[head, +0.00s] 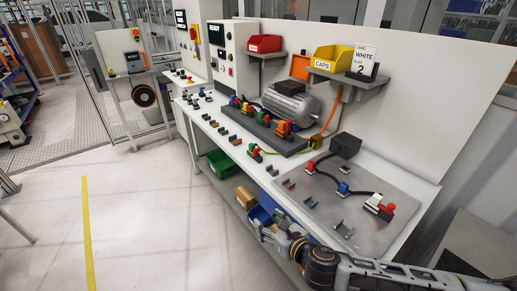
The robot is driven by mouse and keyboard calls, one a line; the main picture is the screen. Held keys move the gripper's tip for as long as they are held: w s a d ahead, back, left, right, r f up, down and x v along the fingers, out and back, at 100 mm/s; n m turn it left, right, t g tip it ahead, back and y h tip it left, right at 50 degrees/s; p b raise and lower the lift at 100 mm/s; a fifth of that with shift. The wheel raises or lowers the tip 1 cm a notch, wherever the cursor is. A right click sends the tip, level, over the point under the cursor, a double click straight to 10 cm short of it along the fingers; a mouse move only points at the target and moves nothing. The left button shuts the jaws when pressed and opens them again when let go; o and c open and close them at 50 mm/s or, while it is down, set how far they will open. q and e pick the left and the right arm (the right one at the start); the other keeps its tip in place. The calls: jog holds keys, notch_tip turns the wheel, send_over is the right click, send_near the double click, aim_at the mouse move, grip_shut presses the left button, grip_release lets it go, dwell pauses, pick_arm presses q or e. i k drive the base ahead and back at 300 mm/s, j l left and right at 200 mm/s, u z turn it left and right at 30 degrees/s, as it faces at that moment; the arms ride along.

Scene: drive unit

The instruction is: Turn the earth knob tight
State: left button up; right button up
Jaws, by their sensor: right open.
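I cannot single out the earth knob with certainty. A small connector with green and red parts (255,151) stands near the front edge of the workbench. A row of coloured connectors, blue, red, green and orange, stands on a dark rail (264,134) in front of a grey motor (291,103). A yellow-green piece (317,143) lies by the right end of the rail. My right gripper (265,229) is open and empty, low in front of the bench by the lower shelf, apart from all connectors. My left gripper is not in view.
A grey plate (295,205) on the right carries black cable, clips, and blue, white and red connectors. A red bin (265,44) and a yellow CAPS bin (334,59) sit on wall shelves. A green bin (222,163) is below. The floor on the left is clear.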

aim_at(256, 150)
jog(key=i+l, duration=0.1)
jog(key=i, duration=0.5)
jog(key=i+l, duration=0.15)
jog(key=i, duration=0.45)
